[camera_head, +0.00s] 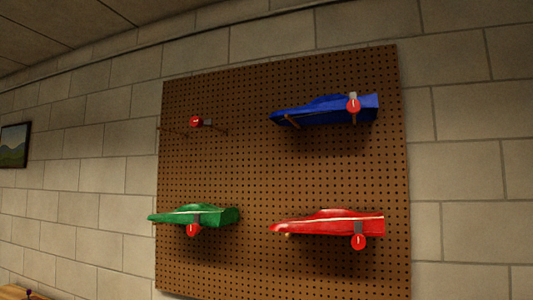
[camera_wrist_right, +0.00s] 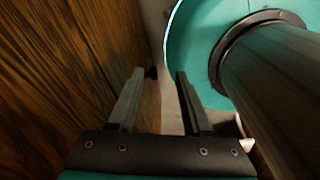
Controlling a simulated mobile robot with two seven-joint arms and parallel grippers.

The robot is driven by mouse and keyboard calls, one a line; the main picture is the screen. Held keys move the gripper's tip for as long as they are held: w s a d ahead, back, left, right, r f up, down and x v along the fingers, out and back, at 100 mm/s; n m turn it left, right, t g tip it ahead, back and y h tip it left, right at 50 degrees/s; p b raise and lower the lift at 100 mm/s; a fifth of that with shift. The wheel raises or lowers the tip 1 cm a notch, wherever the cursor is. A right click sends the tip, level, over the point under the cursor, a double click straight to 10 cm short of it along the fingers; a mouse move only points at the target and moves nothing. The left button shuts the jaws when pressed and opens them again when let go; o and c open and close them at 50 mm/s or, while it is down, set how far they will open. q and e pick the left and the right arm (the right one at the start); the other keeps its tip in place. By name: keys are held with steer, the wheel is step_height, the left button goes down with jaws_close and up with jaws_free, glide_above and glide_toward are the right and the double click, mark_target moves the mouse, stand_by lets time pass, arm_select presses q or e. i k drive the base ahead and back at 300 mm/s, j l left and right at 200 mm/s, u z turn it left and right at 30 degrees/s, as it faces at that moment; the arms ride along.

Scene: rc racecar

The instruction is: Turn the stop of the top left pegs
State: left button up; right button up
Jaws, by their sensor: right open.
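The top left pegs (camera_head: 214,131) stick out of the brown pegboard (camera_head: 250,165) in the head view and carry no car. A red stop (camera_head: 196,122) sits between them, a little above their line. My right gripper (camera_wrist_right: 166,75) shows in its wrist view with its two fingers apart and nothing between them. It is beside a dark brown wooden surface (camera_wrist_right: 60,70), away from the pegs. Neither gripper shows in the head view. My left gripper is in no view.
A blue car (camera_head: 325,110) rests at top right of the board, a green car (camera_head: 195,216) at bottom left, a red car (camera_head: 328,223) at bottom right. Each has a red stop near it. My teal base is close to the right gripper.

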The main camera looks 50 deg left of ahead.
mark_target(195, 121)
steer(key=u, duration=0.5)
steer(key=k+u, duration=0.1)
steer(key=u, duration=0.9)
steer(key=k+j+u, duration=0.1)
steer(key=u, duration=0.4)
